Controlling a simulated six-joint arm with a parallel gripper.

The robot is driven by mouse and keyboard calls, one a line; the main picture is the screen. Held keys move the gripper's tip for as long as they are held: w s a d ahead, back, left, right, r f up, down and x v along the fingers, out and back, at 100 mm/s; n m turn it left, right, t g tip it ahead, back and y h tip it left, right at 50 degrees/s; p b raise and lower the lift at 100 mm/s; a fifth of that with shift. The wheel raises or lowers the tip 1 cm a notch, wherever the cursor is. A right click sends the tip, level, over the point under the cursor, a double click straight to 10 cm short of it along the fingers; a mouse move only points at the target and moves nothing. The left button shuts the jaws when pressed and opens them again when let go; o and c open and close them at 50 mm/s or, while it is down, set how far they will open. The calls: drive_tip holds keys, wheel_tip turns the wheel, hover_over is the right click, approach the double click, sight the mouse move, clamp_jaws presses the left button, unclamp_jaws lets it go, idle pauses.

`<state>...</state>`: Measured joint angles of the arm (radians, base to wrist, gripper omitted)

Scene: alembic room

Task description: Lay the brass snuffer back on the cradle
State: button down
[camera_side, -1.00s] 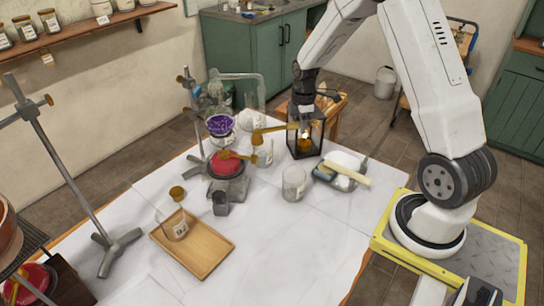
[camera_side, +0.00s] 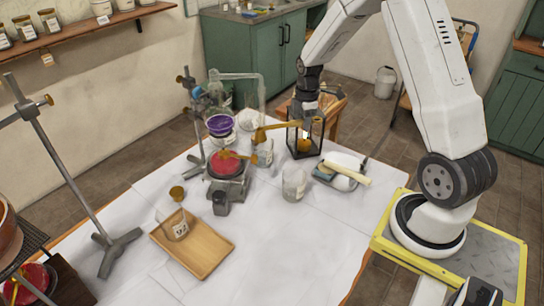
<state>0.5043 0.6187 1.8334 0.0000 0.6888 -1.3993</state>
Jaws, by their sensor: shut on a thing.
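My gripper (camera_side: 306,108) is shut on the brass snuffer (camera_side: 278,127), above and at the top of a dark-framed lantern. The snuffer's handle runs left from the fingers, almost level, and its far end hangs over the glassware near the middle of the table. The fingertips are small and partly lost against the dark frame. I cannot clearly pick out the cradle. A brass-coloured piece (camera_side: 238,155) lies across the red-topped apparatus (camera_side: 226,165), and I cannot tell what it is.
The lantern (camera_side: 305,152) holds an orange candle. A glass jar (camera_side: 294,184), a white dish with a brush (camera_side: 342,172), a purple-filled bowl (camera_side: 220,125) and a metal stand (camera_side: 118,240) are around. A wooden tray (camera_side: 207,262) holds a beaker. The front right of the white table is clear.

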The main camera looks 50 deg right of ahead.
wheel_tip(320, 180, up, 4)
drive_tip(key=shift+s+d+r, duration=0.1)
drive_tip(key=shift+d+r, duration=0.05)
drive_tip(key=shift+r, duration=0.1)
drive_tip(key=s+d+m, duration=0.5)
drive_tip(key=s+d, duration=0.2)
drive_tip(key=s, duration=0.3)
drive_tip(key=s+d+m, duration=0.5)
drive_tip(key=s+d, duration=0.2)
drive_tip(key=s, duration=0.3)
wheel_tip(320, 180, down, 13)
drive_tip(key=shift+w+r, duration=0.2)
drive_tip(key=shift+w, duration=0.05)
drive_tip(key=shift+f, duration=0.2)
drive_tip(key=shift+f, duration=4)
drive_tip(key=shift+f, duration=0.15)
